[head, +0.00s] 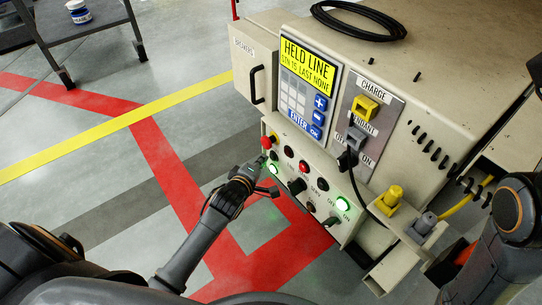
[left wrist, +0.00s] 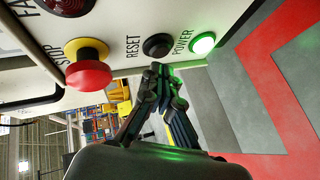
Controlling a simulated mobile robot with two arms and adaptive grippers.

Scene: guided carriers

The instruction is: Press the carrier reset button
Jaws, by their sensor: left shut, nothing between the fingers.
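The reset button (left wrist: 157,46) is a black round button labelled RESET on the panel in the left wrist view. It sits between the red stop button with a yellow collar (left wrist: 88,72) and the lit green power light (left wrist: 203,43). My left gripper (left wrist: 162,72) is shut and empty, its tips just below the reset button. I cannot tell whether they touch it. In the head view my left gripper (head: 259,164) is at the left end of the control panel, beside the green light (head: 274,169). My right gripper is not in view.
The beige cabinet (head: 440,75) carries a display reading HELD LINE (head: 306,62), a charge plate with yellow and grey plugs (head: 366,107), and several knobs and lights. A black cable coil (head: 358,12) lies on top. Open floor with red and yellow stripes lies left.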

